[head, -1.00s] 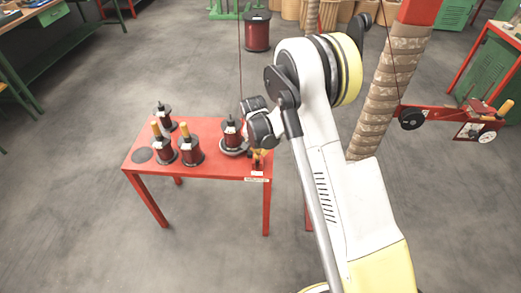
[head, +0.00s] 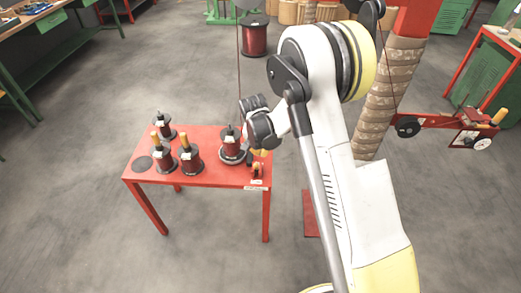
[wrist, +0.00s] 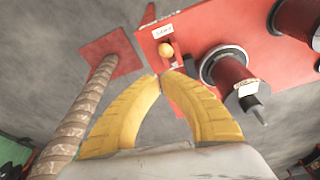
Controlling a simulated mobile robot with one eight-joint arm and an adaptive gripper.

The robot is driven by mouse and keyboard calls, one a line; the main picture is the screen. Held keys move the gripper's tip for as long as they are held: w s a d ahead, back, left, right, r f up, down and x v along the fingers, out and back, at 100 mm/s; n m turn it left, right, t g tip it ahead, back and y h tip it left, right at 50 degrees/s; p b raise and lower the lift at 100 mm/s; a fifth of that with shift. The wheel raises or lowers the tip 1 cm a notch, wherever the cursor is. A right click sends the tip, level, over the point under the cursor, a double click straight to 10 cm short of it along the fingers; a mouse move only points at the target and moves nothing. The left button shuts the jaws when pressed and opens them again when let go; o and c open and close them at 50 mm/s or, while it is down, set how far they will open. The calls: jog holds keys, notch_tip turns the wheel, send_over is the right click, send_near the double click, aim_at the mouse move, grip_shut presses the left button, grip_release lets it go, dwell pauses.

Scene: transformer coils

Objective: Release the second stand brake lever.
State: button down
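The red table (head: 215,175) carries the brake lever (head: 257,169) at its right front corner, beside a small white label. In the wrist view the lever's yellow-orange round knob (wrist: 166,49) shows just beyond my fingertips, near the label. My gripper (wrist: 160,76) has two yellow curved fingers with tips that meet or nearly meet, and nothing shows held between them. In the head view my gripper (head: 262,152) is partly hidden by the wrist and sits just above and behind the lever. Whether a fingertip touches the lever cannot be told.
A dark red coil (head: 232,146) on a round base stands left of the lever. Several more coils, two with yellow handles, stand further left (head: 190,158). A wrapped post (head: 378,110) rises to the right. Another red arm with a brake (head: 455,127) lies further right.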

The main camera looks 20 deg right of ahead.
jog(key=shift+s+a+r+p, duration=0.3)
jog(key=shift+s+a+r, duration=0.05)
jog(key=shift+s+r, duration=0.45)
jog(key=shift+s+a+r+p, duration=0.3)
jog(key=shift+s+r, duration=0.35)
jog(key=shift+s, duration=0.15)
